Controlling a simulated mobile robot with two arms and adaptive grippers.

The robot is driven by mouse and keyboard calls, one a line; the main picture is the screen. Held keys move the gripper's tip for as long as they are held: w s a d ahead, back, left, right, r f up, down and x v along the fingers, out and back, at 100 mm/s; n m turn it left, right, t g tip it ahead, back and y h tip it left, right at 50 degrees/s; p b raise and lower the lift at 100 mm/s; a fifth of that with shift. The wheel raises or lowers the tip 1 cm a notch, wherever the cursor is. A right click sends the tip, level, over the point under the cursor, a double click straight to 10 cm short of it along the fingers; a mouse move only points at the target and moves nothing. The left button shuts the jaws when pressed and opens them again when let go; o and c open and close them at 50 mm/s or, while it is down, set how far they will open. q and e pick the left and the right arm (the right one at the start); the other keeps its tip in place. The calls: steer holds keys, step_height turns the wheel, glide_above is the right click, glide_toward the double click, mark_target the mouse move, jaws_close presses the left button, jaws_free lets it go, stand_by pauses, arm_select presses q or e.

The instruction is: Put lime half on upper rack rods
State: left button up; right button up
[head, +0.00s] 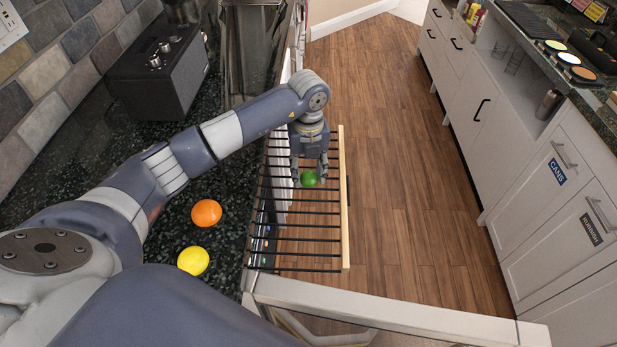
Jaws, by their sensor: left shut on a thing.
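The green lime half (309,179) is between the fingers of my left gripper (309,178). The gripper is shut on it and points down over the upper rack rods (290,222). The lime half is at or just above the rods; I cannot tell whether it touches them. The rack is pulled out, with black rods and a light wooden front strip (344,215). My right gripper is not in view.
An orange fruit (206,213) and a yellow fruit (193,260) lie on the dark counter (222,180) left of the rack. A black speaker-like box (160,72) stands further back. Wooden floor (410,150) is open to the right, before white cabinets (540,190).

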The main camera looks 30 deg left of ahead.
mark_target(309, 172)
arm_select(q)
steer(key=shift+w+a+f+p, duration=0.15)
steer(key=shift+f+p, duration=0.3)
steer(key=shift+f, duration=1.35)
steer(key=shift+f, duration=0.2)
steer(key=o, duration=0.9)
steer(key=shift+r, duration=0.1)
step_height(309, 172, up, 12)
steer(key=shift+r+b, duration=0.15)
steer(key=shift+b, duration=0.45)
